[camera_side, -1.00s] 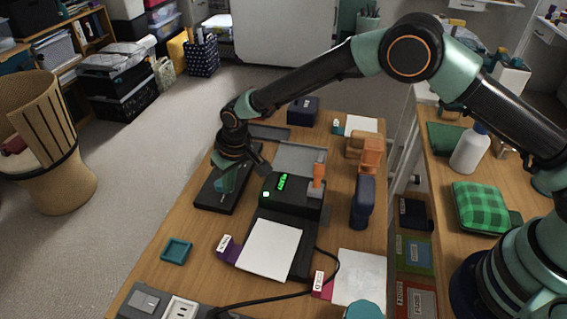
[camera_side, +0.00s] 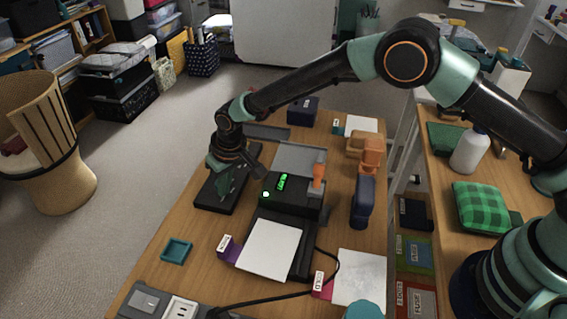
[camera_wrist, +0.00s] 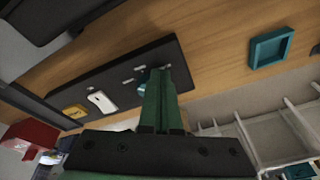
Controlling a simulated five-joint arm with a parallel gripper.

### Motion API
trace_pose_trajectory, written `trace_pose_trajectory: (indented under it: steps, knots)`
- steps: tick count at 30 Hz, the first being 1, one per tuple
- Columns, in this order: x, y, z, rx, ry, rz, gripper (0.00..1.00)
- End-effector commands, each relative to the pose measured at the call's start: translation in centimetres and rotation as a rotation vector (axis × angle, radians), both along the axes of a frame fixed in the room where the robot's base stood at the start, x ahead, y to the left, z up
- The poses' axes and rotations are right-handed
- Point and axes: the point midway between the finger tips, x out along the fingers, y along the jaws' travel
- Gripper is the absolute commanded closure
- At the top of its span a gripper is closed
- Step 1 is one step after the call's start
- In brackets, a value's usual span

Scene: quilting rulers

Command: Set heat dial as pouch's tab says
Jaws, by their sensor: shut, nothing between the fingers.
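A flat black control panel (camera_side: 212,203) lies on the table left of the laminator (camera_side: 290,203); it also fills the middle of the wrist view (camera_wrist: 110,80). A small bluish knob (camera_wrist: 142,88), seemingly the heat dial, shows beside my fingertips on the panel, mostly hidden by them. Its pointer cannot be read. My gripper (camera_side: 224,190) is shut and empty, low over the panel; its green fingers (camera_wrist: 165,75) lie together. I cannot tell whether they touch the knob. A white pouch (camera_side: 270,250) lies at the laminator's front, with a purple tab (camera_side: 228,247) whose lettering is too small to read.
Another white pouch (camera_side: 358,275) with a magenta tab (camera_side: 322,286) lies at front right. A teal tray (camera_side: 176,251) sits at front left. A black cable crosses the front.

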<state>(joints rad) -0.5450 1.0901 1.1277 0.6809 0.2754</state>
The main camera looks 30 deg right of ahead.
Motion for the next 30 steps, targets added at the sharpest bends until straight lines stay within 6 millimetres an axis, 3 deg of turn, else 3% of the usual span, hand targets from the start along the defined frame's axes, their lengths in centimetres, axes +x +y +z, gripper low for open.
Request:
trace_pose_trajectory:
  steps: [8, 22, 30]
  knots:
    - [-0.7, 0.1, 0.3, 0.001, 0.001, 0.0, 1.0]
    - [-0.6, 0.1, 5.1, 0.002, 0.001, 0.0, 1.0]
    - [-0.7, 0.0, 6.1, 0.0, 0.003, 0.0, 1.0]
